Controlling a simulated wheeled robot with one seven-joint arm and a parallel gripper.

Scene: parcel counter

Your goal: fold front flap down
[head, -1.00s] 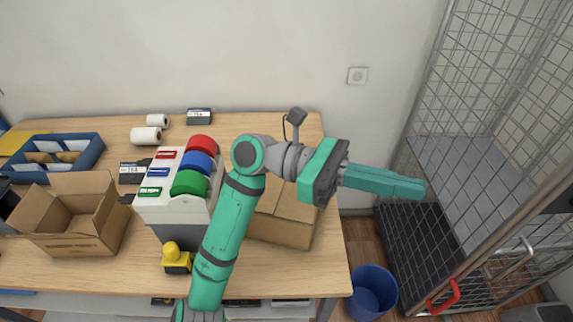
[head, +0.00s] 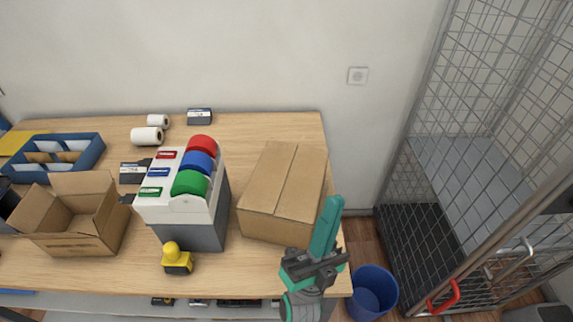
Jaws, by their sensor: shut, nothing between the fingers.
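A closed brown carton (head: 283,192) stands on the right part of the counter. Its top looks flat, with a seam running front to back, and no flap stands up from it. An open carton (head: 72,244) stands at the left with its flaps spread, and its back flap (head: 82,182) is raised. My gripper (head: 335,203) is in front of the closed carton's right front corner, with its teal fingers together, pointing up in the picture, and empty. I cannot tell whether it touches the carton.
A tape dispenser with red, blue and green rolls (head: 190,185) stands left of the closed carton. A yellow-topped stamp (head: 177,259) is near the front edge. A blue bin (head: 373,292) and wire cage (head: 450,200) are right of the counter (head: 240,277).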

